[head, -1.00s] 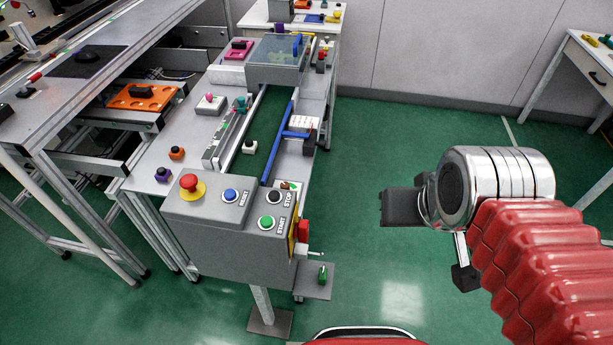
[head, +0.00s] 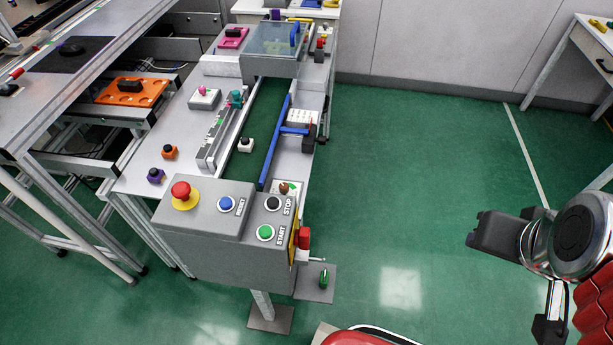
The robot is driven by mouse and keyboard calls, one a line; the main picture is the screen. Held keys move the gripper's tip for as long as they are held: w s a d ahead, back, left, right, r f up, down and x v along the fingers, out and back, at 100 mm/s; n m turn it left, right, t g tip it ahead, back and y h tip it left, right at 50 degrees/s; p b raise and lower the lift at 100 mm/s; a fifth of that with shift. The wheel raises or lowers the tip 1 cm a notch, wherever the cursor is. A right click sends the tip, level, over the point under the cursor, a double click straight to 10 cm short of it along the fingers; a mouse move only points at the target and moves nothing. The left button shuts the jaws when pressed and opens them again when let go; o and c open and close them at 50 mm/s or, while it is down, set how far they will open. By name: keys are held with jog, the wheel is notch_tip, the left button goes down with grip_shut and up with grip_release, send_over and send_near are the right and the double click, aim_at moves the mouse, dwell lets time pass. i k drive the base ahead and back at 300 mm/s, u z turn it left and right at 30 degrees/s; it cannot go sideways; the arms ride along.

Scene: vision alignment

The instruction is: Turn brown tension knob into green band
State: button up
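A small brown knob (head: 284,187) sits on a pale plate (head: 296,185) at the near right end of the conveyor, just behind the STOP button. A small patch of green shows beside the knob; the exact knob angle is too small to read. My gripper (head: 478,236) is over the green floor at the right, well apart from the knob, pointing left. Its dark body shows, but its fingers cannot be made out, so I cannot tell whether it is open or shut. Nothing is seen held in it.
A grey control box (head: 215,235) with a red emergency button (head: 181,192) and RESET, STOP and START buttons stands in front of the knob. Floor between box and gripper is clear.

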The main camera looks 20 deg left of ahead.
aim_at(284, 188)
jog(key=z, duration=0.75)
jog(key=k, duration=1.05)
jog(key=u, duration=2.1)
jog(key=i, duration=0.5)
jog(key=z, duration=0.05)
